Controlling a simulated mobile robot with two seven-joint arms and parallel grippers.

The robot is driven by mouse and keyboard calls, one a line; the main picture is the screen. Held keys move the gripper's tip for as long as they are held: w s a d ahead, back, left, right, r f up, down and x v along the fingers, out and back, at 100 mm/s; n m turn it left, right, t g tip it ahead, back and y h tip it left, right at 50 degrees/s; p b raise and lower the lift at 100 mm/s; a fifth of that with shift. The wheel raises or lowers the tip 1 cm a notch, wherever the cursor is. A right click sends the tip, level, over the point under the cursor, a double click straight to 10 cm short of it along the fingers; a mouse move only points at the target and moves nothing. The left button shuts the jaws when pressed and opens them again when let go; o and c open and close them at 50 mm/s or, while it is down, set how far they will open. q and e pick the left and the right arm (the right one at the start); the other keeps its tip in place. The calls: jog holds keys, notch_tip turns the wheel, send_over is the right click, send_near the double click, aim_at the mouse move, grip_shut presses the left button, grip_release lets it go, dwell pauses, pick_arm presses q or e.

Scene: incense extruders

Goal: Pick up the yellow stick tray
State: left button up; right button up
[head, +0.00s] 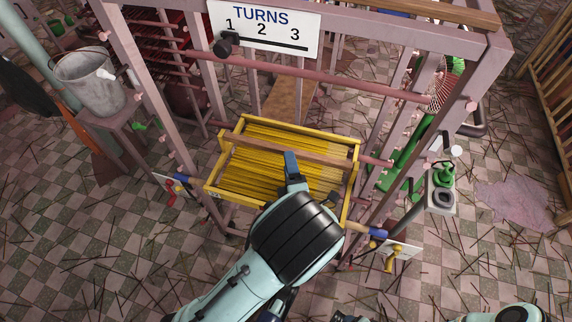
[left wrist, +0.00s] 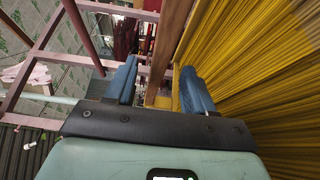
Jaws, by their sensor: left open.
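The yellow stick tray (head: 212,170) is a yellow-rimmed box filled with long yellow sticks (head: 250,178). It sits level within a pinkish metal frame in the head view. A wooden bar (head: 265,145) runs across its top. My left gripper (head: 291,165) is over the tray's middle, at the bar, and its arm hides part of the near right side. In the left wrist view, the blue fingers of my left gripper (left wrist: 158,72) are apart, with the wooden bar (left wrist: 170,40) between or just beyond them. I cannot tell whether they touch it. The sticks (left wrist: 265,80) fill the right side.
A sign reading TURNS 1 2 3 (head: 265,28) hangs on the frame above the tray. Frame posts (head: 170,130) stand on both sides. A metal bucket (head: 90,82) is at left, a green device (head: 441,185) at right. Loose sticks litter the checkered floor.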

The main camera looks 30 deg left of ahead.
aim_at(285, 147)
pick_arm(q)
jog(key=x, duration=0.7)
jog(key=shift+a+b, duration=0.15)
jog(key=shift+b, duration=0.25)
grip_shut()
